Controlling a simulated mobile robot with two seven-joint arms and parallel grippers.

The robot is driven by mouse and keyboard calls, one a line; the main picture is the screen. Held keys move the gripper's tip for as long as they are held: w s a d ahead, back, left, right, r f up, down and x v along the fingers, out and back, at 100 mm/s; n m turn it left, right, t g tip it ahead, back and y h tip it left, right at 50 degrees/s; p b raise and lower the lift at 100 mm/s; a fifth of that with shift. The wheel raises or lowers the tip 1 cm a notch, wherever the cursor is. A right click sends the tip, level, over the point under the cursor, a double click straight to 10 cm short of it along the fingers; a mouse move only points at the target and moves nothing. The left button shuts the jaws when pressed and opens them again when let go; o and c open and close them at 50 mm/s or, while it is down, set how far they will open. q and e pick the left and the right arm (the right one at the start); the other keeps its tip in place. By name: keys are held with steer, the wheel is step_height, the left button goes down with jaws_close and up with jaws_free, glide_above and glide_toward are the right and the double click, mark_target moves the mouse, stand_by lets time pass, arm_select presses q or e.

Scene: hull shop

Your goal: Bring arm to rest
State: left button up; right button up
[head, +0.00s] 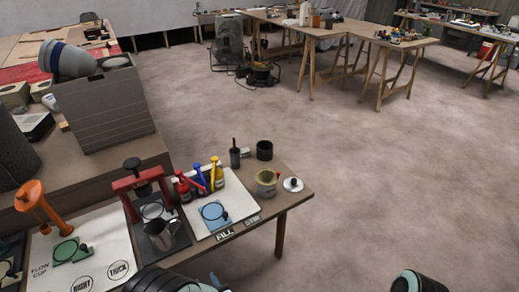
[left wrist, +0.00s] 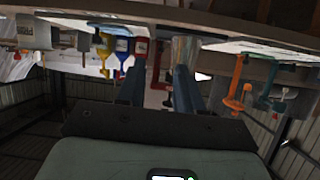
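My left gripper (left wrist: 159,80) shows in the left wrist view as two blue fingers, set apart with nothing held between them. That view is upside down, with the bench's things hanging from the top. In the head view, dark rounded parts of my left arm show at the bottom, in front of the bench; the fingers are not clear there. The metal jug (head: 160,233) stands on the bench beside the red press (head: 143,190). In the left wrist view the jug (left wrist: 185,48) shows behind one finger. A rounded part of mine shows at bottom right; no right fingers are visible.
A grey bin (head: 105,112) stands behind. The floor (head: 400,180) at right is clear.

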arm_select(q)
steer(key=s+f+m+g+h, duration=0.1)
steer(key=s+f+g+h, duration=0.3)
steer(key=s+f, duration=0.45)
steer(key=s+f+g+h, duration=0.3)
steer(key=s+f+g, duration=0.15)
steer(key=f, duration=0.75)
steer(key=s+d+f+g+h, duration=0.2)
steer(key=s+g+h, duration=0.1)
steer(key=s, duration=0.5)
step_height(320, 180, up, 13)
steer(key=p, duration=1.3)
steer(key=shift+s+d+g+p, duration=0.15)
steer(key=shift+s+g+p, duration=0.1)
steer(key=shift+g+p, duration=0.2)
arm_select(e)
step_height(320, 180, up, 13)
steer(key=shift+w+a+g, duration=0.25)
steer(key=shift+w+g, duration=0.15)
steer(key=shift+w, duration=0.05)
arm_select(q)
steer(key=shift+s+f, duration=0.15)
arm_select(e)
steer(key=shift+s+f, duration=0.1)
steer(key=shift+s, duration=0.05)
